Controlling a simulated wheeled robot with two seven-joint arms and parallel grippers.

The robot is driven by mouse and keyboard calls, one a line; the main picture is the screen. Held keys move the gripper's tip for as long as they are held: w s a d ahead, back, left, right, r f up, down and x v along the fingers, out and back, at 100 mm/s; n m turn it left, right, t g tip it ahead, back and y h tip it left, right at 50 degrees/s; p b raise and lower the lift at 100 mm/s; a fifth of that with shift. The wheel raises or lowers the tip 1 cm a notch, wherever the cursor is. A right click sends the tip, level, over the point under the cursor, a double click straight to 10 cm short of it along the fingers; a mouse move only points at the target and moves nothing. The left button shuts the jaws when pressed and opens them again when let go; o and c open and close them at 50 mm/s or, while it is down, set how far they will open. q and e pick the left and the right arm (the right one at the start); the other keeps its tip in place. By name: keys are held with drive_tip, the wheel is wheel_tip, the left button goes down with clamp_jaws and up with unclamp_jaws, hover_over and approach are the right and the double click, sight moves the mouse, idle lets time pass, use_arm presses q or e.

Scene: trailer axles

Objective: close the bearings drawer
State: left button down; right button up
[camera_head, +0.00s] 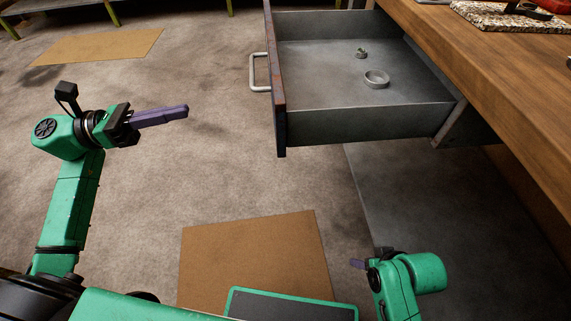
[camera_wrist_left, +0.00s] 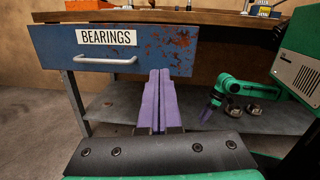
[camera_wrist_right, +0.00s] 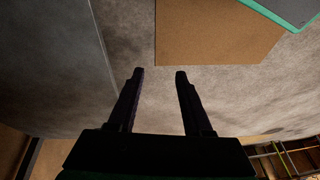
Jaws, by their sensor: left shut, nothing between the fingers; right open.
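The bearings drawer (camera_head: 340,120) stands pulled out from under the wooden workbench in the head view. A ring-shaped bearing (camera_head: 376,79) and a smaller part (camera_head: 361,54) lie on its floor. In the left wrist view its blue, rusty front (camera_wrist_left: 160,50) carries a BEARINGS label (camera_wrist_left: 109,37) and a grey bar handle (camera_wrist_left: 105,60). My left gripper (camera_head: 186,111) is shut and empty, in front of the drawer and apart from it, its fingers toward the drawer front. My right gripper (camera_wrist_right: 160,72) is open and empty, low beside the bench, below the drawer.
The workbench top (camera_head: 480,60) runs along the right, with a speckled board (camera_head: 510,18) on it. Cardboard sheets (camera_head: 250,260) lie on the floor. The floor between my left gripper and the drawer is clear.

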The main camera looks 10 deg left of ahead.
use_arm(q)
drive_tip(key=w+d+m+g+p, duration=0.1)
drive_tip(key=d+m, duration=0.1)
drive_tip(key=d, duration=1.2)
drive_tip(key=shift+w+d+f+g+p, duration=0.2)
drive_tip(key=shift+d+f+g+p, duration=0.1)
drive_tip(key=shift+d+g, duration=0.1)
use_arm(e)
drive_tip(key=shift+g+h, duration=0.4)
drive_tip(key=shift+g, duration=0.2)
drive_tip(key=s+d+r, duration=0.2)
drive_tip(key=r, duration=0.1)
drive_tip(key=shift+d+r, duration=0.15)
drive_tip(key=shift+d, duration=0.1)
